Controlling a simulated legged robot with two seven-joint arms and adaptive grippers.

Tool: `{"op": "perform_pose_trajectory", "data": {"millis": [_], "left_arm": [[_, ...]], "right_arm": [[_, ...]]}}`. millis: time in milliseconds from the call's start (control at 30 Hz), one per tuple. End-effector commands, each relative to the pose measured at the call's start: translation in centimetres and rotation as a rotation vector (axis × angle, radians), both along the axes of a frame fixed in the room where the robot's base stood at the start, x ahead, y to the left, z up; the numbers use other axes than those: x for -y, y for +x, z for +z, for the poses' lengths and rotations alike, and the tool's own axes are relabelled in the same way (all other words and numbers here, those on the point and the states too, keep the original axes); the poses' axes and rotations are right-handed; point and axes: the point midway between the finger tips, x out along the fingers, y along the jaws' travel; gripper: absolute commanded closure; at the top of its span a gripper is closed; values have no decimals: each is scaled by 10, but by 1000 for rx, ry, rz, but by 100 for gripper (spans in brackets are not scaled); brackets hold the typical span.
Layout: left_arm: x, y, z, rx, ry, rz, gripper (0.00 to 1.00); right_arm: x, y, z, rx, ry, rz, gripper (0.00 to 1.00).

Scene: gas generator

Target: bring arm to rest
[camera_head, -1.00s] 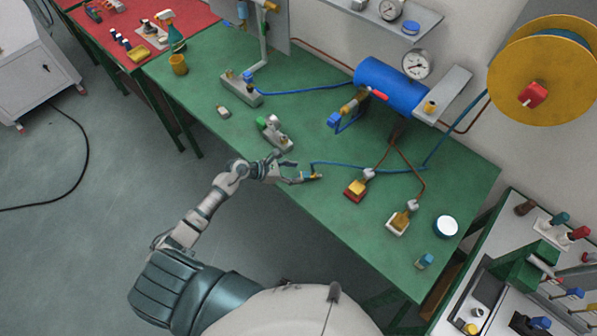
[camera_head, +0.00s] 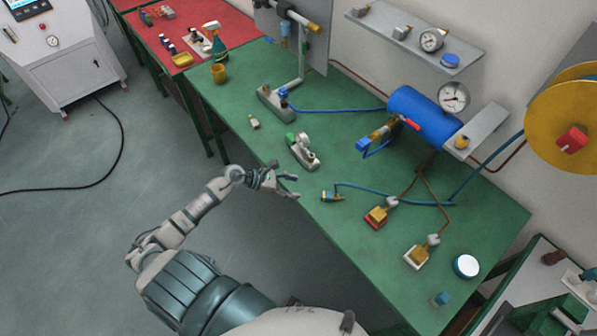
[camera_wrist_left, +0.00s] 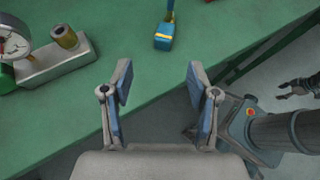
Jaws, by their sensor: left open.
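My left arm comes in from the lower left in the head view. My left gripper (camera_head: 290,186) is open and empty at the near edge of the green table (camera_head: 345,225). In the left wrist view its two fingers (camera_wrist_left: 160,95) stand wide apart with nothing between them. A blue and yellow hose end (camera_head: 331,196) lies on the table to the right of the gripper, apart from it. It also shows beyond the fingertips in the left wrist view (camera_wrist_left: 165,36). My right gripper is not in the head view; a dark gripper-like hand (camera_wrist_left: 298,87) shows at the right of the left wrist view.
A grey fitting with a gauge (camera_head: 303,152) stands just beyond the gripper. Blue cylinder (camera_head: 424,118), hoses and brass-coloured blocks (camera_head: 377,214) occupy the right of the table. A red table (camera_head: 150,30) and white cabinet (camera_head: 75,60) stand behind.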

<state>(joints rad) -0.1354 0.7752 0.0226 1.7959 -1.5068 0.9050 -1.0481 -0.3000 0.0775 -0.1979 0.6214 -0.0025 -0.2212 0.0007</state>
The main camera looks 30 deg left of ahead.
Motion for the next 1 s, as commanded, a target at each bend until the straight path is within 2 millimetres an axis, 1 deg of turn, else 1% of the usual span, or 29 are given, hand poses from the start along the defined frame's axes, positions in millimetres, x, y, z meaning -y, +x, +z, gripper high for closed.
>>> {"op": "perform_pose_trajectory", "data": {"millis": [233, 300, 367, 467, 500, 533, 567, 600, 667, 700, 767, 800, 833, 867, 900, 967, 1000], "left_arm": [[-4, 0, -1, 0, -10, 5, 40], [3, 2, 3, 6, -49, 27, 40], [15, 6, 13, 18, -130, 75, 40], [38, 15, 41, 36, -386, 233, 40], [44, 19, 55, 31, -525, 320, 40], [47, 21, 66, 24, -638, 392, 40], [48, 23, 75, 7, -756, 469, 40], [44, 24, 84, -19, -914, 579, 40], [34, 22, 90, -77, -1144, 747, 40], [25, 19, 88, -126, -1293, 866, 40], [10, 10, 78, -212, -1507, 1050, 40], [2, 0, 65, -279, -1643, 1180, 40], [-3, -8, 54, -332, -1738, 1280, 40], [-6, -19, 41, -388, -1826, 1381, 40], [-8, -33, 24, -465, -1928, 1513, 40], [-4, -57, 0, -571, -2042, 1698, 40], [2, -72, -14, -637, -2098, 1812, 40]], "right_arm": [[1, 0, 0, -1, -1, -1, 40], [1, 0, 0, -1, -1, -1, 40], [1, 0, 0, 0, 0, -1, 40], [-1, 0, 0, 0, 2, -1, 40], [-3, 0, 0, 0, 4, 0, 40], [-3, 0, 0, 0, 4, 0, 40], [-4, 0, 0, 0, 5, 0, 40], [-4, 0, 0, 0, 6, 2, 40], [-4, 0, 0, 0, 6, 2, 40], [-4, 0, 0, 0, 5, 1, 40], [-2, -1, 0, 0, 4, 2, 40], [-1, -1, 0, 0, 2, 2, 40], [1, -1, 0, 0, 0, 3, 40], [2, -1, 0, -1, -1, 3, 40], [4, -1, 0, 0, -4, 4, 40], [7, -1, 0, 0, -8, 4, 40], [9, -1, 0, -1, -10, 4, 40]]}}
